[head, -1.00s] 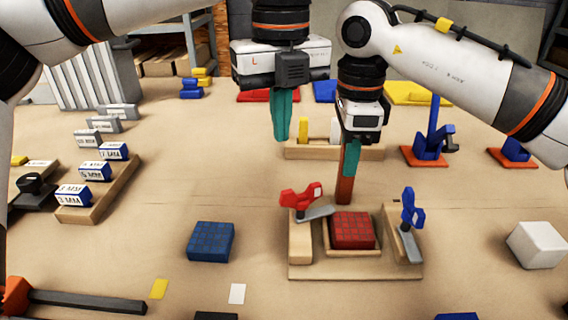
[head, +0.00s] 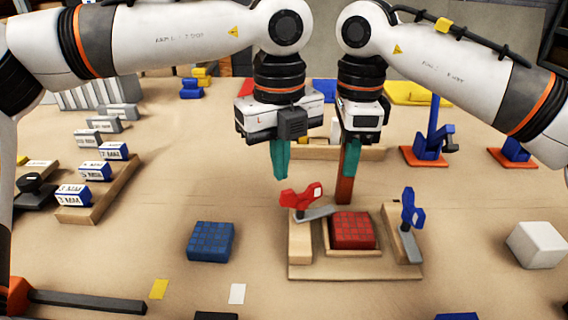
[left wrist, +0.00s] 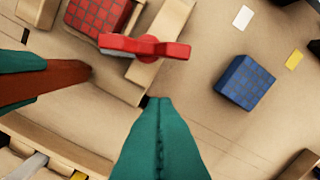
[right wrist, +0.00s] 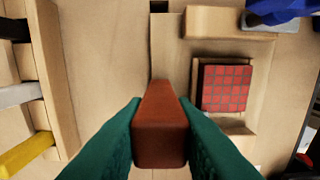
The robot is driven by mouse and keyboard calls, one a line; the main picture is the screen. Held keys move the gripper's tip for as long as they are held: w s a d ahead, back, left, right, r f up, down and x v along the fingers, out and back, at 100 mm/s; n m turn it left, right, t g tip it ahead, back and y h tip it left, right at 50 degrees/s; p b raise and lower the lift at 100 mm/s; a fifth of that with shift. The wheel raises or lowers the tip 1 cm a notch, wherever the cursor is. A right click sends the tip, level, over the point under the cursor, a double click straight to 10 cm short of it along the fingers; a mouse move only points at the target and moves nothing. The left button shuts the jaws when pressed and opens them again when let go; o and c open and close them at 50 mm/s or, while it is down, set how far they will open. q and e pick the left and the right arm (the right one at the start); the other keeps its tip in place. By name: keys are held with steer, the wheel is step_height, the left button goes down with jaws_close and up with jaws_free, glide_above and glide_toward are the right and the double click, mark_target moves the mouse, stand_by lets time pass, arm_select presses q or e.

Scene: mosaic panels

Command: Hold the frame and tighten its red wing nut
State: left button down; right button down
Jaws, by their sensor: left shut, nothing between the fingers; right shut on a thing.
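The wooden frame (head: 300,271) lies on the table with a red tiled panel (head: 352,230) in its middle. The red wing nut (head: 302,197) is on its left side, above a grey clamp bar, and also shows in the left wrist view (left wrist: 145,48). A blue wing nut (head: 411,208) is on the right side. My left gripper (head: 281,176) is shut and empty, above and behind the red wing nut. My right gripper (head: 352,172) is shut on a reddish-brown upright handle (right wrist: 160,130) at the frame's back edge. The handle's top is between the fingers.
A blue tiled panel (head: 211,241) lies left of the frame, a white block (head: 536,245) to the right. A wooden rack (head: 372,153) stands behind. Labelled blocks (head: 95,170) sit in a tray at left. My two wrists are close together.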

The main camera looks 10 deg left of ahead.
arm_select(q)
steer(key=shift+s+d, duration=0.4)
steer(key=shift+d, duration=0.05)
arm_select(e)
steer(key=shift+f, duration=0.1)
stand_by(0.9)
arm_select(q)
steer(key=shift+w+d, duration=0.15)
stand_by(0.3)
steer(key=shift+w+d, duration=0.2)
steer(key=shift+w+d, duration=0.15)
steer(key=shift+d, duration=0.05)
stand_by(0.5)
steer(key=shift+w+a, duration=0.2)
steer(key=shift+w, duration=0.1)
steer(key=shift+r, duration=3)
